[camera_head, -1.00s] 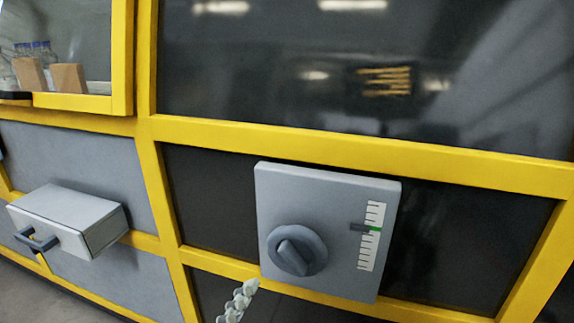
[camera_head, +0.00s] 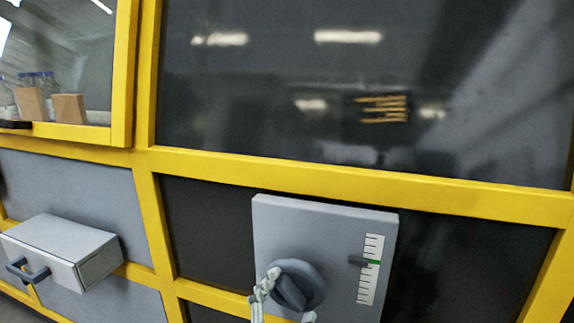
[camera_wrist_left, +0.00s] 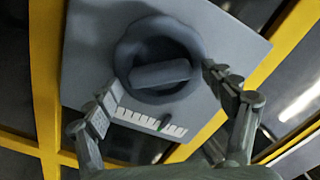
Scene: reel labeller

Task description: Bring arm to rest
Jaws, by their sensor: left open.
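A grey panel (camera_head: 325,225) carries a round dark dial (camera_head: 297,283) with a raised grip bar, and a white scale (camera_head: 370,270) with a green mark. A dark pointer (camera_head: 356,262) sits about level with the green mark. My left gripper (camera_head: 285,300) is open in front of the dial, one finger overlapping its left edge. In the left wrist view, the open fingers (camera_wrist_left: 160,80) lie on either side of the dial (camera_wrist_left: 158,60), with its bar between them. Whether they touch it I cannot tell. My right gripper is not in view.
Yellow frame bars (camera_head: 340,180) surround dark panes. A grey drawer box (camera_head: 65,245) with a dark handle juts out at the lower left. Bottles and brown blocks (camera_head: 68,108) stand behind the upper left opening.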

